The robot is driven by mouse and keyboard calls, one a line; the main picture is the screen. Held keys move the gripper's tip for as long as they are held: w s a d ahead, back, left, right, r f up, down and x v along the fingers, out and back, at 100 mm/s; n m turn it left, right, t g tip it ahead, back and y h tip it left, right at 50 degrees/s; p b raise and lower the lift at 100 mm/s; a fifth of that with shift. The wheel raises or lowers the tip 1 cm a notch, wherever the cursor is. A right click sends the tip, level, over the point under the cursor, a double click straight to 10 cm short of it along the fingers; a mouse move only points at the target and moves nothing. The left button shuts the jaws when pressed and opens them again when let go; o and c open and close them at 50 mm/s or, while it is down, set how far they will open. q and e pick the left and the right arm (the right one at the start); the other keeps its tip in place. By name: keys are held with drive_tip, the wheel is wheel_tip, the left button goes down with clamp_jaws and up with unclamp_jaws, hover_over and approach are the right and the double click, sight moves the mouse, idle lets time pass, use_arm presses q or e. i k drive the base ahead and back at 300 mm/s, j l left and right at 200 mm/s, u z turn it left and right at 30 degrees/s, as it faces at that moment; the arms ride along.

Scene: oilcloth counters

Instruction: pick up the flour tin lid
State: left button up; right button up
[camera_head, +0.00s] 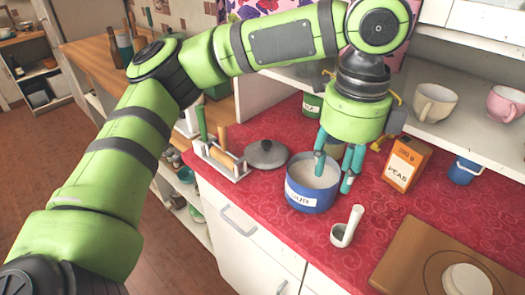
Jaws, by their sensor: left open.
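A round grey lid with a dark knob (261,159) lies flat on the red counter; it looks like the flour tin lid, though no label shows on it. Just right of it stands an open blue tin (308,203) with a white label, holding white contents. My left gripper (336,172) points down with its teal fingers spread and empty. It is over the right part of the blue tin, to the right of the grey lid. One finger overlaps the tin's opening; I cannot tell whether it touches. My right gripper is not in view.
An orange peas box (405,163) stands close right of my gripper. A white scoop (346,229) lies in front of the tin. A utensil rack (222,160) stands left of the lid. A wooden board (415,255) is at front right. Cups (434,103) sit on the shelf.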

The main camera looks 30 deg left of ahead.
sight(264, 154)
drive_tip(key=u, duration=1)
